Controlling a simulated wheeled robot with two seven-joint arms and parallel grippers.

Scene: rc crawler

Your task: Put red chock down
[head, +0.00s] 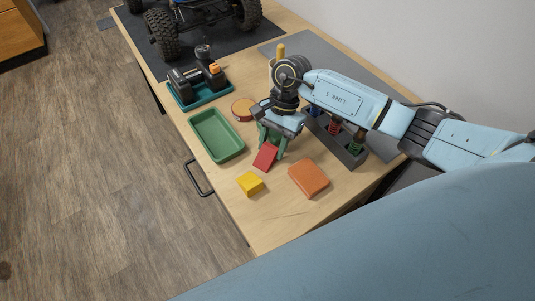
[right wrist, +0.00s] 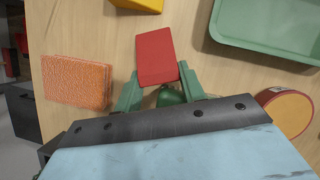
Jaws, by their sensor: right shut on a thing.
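The red chock (head: 265,156) is a small red block between the green fingers of my right gripper (head: 271,140). In the right wrist view the red chock (right wrist: 156,57) sticks out past the fingertips of the right gripper (right wrist: 160,82), which is shut on its near end. The chock is low over the wooden table (head: 222,182); I cannot tell whether it touches the wood. My left gripper is in neither view.
A yellow block (head: 250,184) and an orange block (head: 309,179) lie in front of the chock. An empty green tray (head: 217,136) is at its left, a round tin (head: 243,110) behind. A grey rack (head: 350,158) stands right. A wheeled crawler (head: 198,18) is at the back.

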